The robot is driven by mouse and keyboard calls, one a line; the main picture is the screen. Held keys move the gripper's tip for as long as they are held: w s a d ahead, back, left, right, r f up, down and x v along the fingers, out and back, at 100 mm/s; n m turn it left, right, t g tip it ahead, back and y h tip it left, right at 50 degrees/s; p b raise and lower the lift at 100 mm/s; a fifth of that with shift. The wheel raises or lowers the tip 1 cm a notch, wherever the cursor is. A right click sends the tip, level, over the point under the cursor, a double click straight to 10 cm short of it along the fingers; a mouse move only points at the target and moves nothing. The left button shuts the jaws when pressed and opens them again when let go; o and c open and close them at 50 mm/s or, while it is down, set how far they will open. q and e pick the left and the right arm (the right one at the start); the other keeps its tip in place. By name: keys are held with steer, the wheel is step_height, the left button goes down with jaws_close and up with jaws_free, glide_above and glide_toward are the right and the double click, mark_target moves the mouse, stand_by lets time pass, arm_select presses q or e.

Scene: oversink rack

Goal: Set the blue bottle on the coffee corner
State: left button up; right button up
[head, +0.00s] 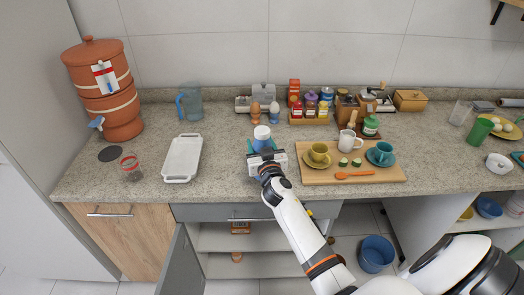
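The blue bottle (262,143) with a white cap stands upright on the counter, left of the wooden board. My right gripper (263,149) is at the bottle, with its teal fingertips on either side of it. The gripper body hides the bottle's lower part, and I cannot tell whether the fingers press on it. My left gripper is not in view. No spot is marked as the coffee corner; a coffee grinder (367,103) stands at the back, behind the wooden board (318,178), which bears a yellow cup (319,154) and a teal cup (383,152).
A white tray (182,158), a blue jug (190,102), a glass (131,168) and a clay dispenser (103,90) stand to the left. Egg cups (256,110) and a spice rack (310,118) are behind the bottle. Counter between tray and bottle is clear.

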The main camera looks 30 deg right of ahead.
steer(key=shift+f, duration=0.9)
steer(key=shift+f+b, duration=0.15)
steer(key=shift+b, duration=0.15)
steer(key=o, duration=1.3)
steer(key=shift+s, duration=0.1)
